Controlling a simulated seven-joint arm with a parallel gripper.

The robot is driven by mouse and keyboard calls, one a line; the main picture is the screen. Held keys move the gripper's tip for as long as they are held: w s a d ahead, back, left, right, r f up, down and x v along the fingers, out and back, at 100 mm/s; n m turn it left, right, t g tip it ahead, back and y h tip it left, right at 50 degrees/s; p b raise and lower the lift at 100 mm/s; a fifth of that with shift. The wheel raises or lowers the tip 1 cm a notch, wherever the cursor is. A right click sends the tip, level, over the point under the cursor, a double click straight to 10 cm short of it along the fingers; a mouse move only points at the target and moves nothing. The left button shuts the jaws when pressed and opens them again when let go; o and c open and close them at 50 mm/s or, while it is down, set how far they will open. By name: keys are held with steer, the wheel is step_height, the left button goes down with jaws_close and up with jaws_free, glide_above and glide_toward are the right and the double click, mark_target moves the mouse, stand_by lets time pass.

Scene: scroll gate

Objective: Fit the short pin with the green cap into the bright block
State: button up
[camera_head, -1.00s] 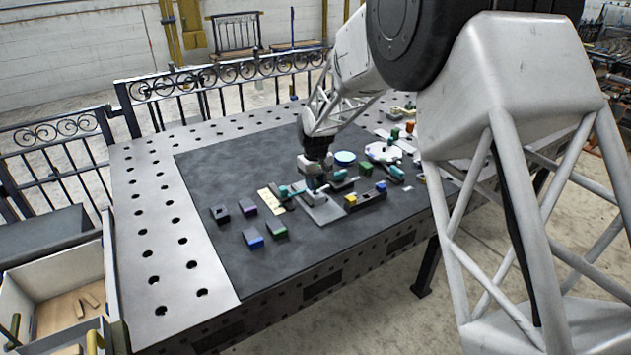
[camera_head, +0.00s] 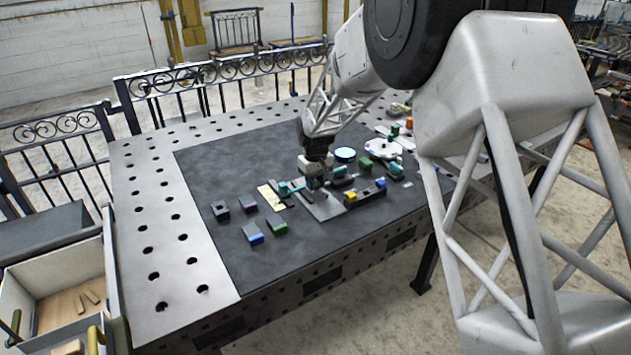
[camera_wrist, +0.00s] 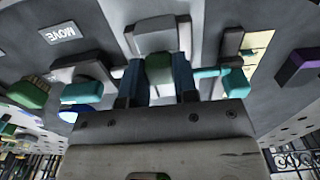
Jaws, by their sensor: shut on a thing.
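In the wrist view my gripper (camera_wrist: 158,88) has its two dark blue fingers closed on either side of a green cap (camera_wrist: 158,68). The pin below the cap is hidden. A bright grey block (camera_wrist: 155,38) shows just beyond the cap, between the fingertips. I cannot tell whether the pin is inside the block or only in front of it. In the head view my gripper (camera_head: 314,180) is low over a grey plate (camera_head: 326,207) on the dark mat, and the held pin is too small to make out.
Teal-handled clamps flank the gripper closely, left (camera_wrist: 80,93) and right (camera_wrist: 235,82). A dark rail with a yellow block (camera_head: 350,196) lies to the right. Black (camera_head: 220,211), purple (camera_head: 247,206), blue (camera_head: 253,234) and green (camera_head: 277,228) blocks stand at left. The mat's front is clear.

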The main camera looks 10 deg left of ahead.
steer(key=shift+f, duration=0.25)
stand_by(0.4)
steer(key=o, duration=1.5)
steer(key=shift+o, duration=0.2)
steer(key=shift+r, duration=0.2)
steer(key=shift+r, duration=3.3)
